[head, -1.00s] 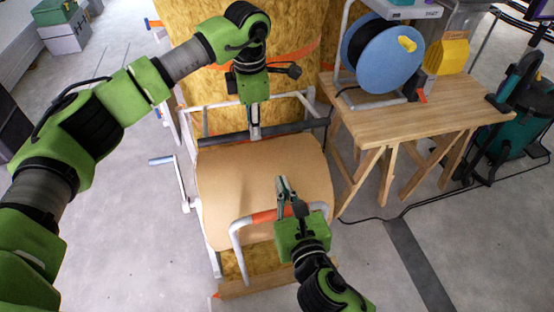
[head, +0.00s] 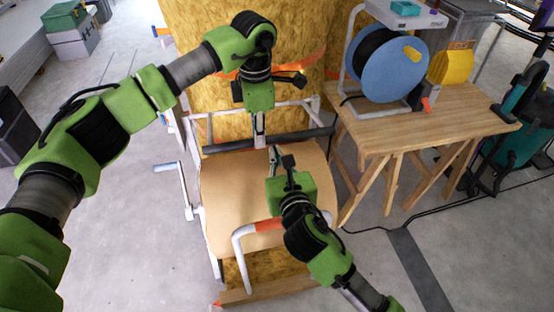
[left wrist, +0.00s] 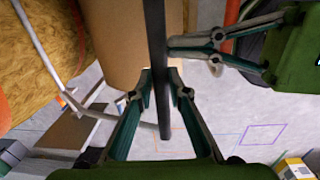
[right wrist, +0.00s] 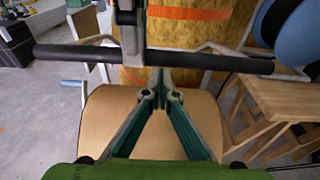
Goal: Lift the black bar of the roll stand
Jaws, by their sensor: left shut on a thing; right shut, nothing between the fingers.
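The black bar (head: 300,135) of the roll stand lies crosswise just behind the brown paper sheet on the roll (head: 235,190). My left gripper (head: 260,143) comes down from above and is shut on the bar near its middle. The left wrist view shows its fingertips on the bar (left wrist: 154,30). My right gripper (head: 273,152) is shut and empty, close to the bar on the near side, just right of the left gripper. In the right wrist view its fingertips (right wrist: 158,75) are just below the bar (right wrist: 210,62); I cannot tell whether they touch it.
The white tube stand (head: 240,245) has a crank handle (head: 168,167) on its left. Large yellow fibrous rolls (head: 205,45) stand behind. A wooden trestle table (head: 440,120) with a blue reel (head: 390,72) is close on the right. Floor at left is free.

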